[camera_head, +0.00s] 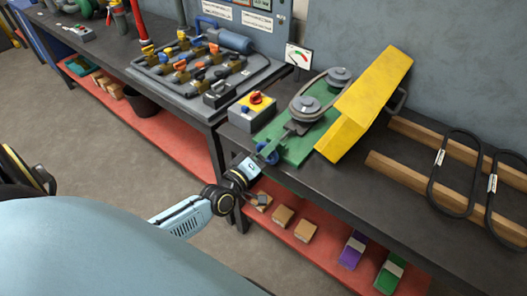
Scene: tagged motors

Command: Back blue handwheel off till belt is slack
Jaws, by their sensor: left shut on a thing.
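The blue handwheel (268,152) sits at the front end of a green base plate (296,149), at the table's near edge. My left gripper (259,158) is shut on the handwheel; its fingers and part of the wheel are hard to make out. A dark belt (322,88) runs around two grey pulleys, the nearer one (305,107) and the farther one (339,76). I cannot tell how tight the belt is. A yellow guard (366,100) stands tilted along the pulleys' right side. My right gripper is out of view.
A grey switch box (251,107) with a red and yellow knob stands left of the plate. A gauge card (298,56) stands behind. Wooden bars (455,150) and two black belts (441,180) lie right. A pipe-and-valve bench (199,67) stands left. Boxes sit on the red shelf (330,246) below.

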